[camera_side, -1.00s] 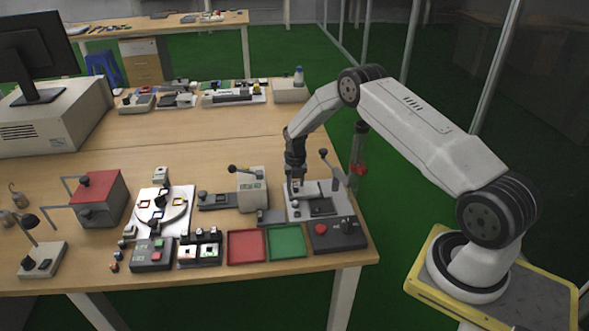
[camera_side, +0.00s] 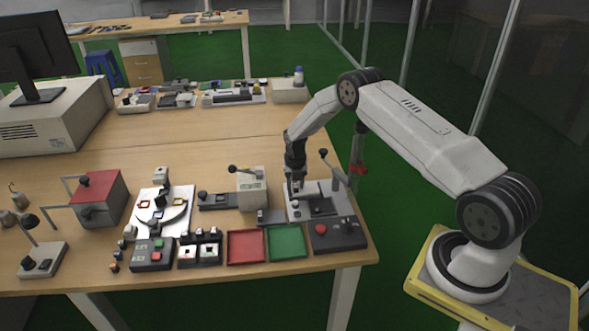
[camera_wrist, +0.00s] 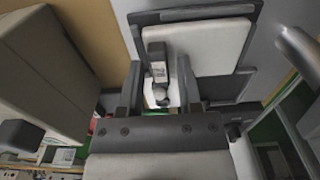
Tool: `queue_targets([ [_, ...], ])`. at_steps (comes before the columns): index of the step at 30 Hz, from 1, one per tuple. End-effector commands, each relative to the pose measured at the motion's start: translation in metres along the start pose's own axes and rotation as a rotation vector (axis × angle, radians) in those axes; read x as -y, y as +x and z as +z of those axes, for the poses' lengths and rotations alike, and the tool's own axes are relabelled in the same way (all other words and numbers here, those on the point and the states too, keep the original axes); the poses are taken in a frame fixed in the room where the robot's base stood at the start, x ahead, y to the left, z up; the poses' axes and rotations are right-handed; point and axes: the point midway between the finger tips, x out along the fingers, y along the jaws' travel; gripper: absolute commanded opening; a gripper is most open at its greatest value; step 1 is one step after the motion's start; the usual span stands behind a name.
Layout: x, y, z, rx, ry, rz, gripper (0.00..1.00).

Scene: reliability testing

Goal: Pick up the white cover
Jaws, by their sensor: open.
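A flat white panel (camera_wrist: 212,46) with rounded corners, seemingly the white cover, lies in a grey frame at the upper middle of the wrist view. A dark upright block (camera_wrist: 157,62) with a small printed label stands by its left edge. A small white part shows just below this block. My gripper (camera_wrist: 160,88) is open, with one finger on each side of the block and the small white part. Whether the fingers touch either cannot be told. In the side view, my gripper (camera_side: 296,186) points down over the grey fixture (camera_side: 333,212) at the table's right end and hides part of it.
A beige press-like device (camera_side: 252,190) stands just left of my gripper. A lever with a dark knob (camera_side: 323,153) rises to its right. A red tray (camera_side: 246,247), a green tray (camera_side: 287,242) and a dark button box (camera_side: 338,234) lie in front.

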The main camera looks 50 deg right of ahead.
Motion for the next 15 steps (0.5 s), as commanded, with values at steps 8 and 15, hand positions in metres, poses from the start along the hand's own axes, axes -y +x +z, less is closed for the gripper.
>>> queue_targets([
  [8,0.0,0.0,0.0,0.0,0.0,0.0,0.19],
  [15,-0.0001,-0.0005,0.0002,0.0,0.0,0.0,0.0],
])
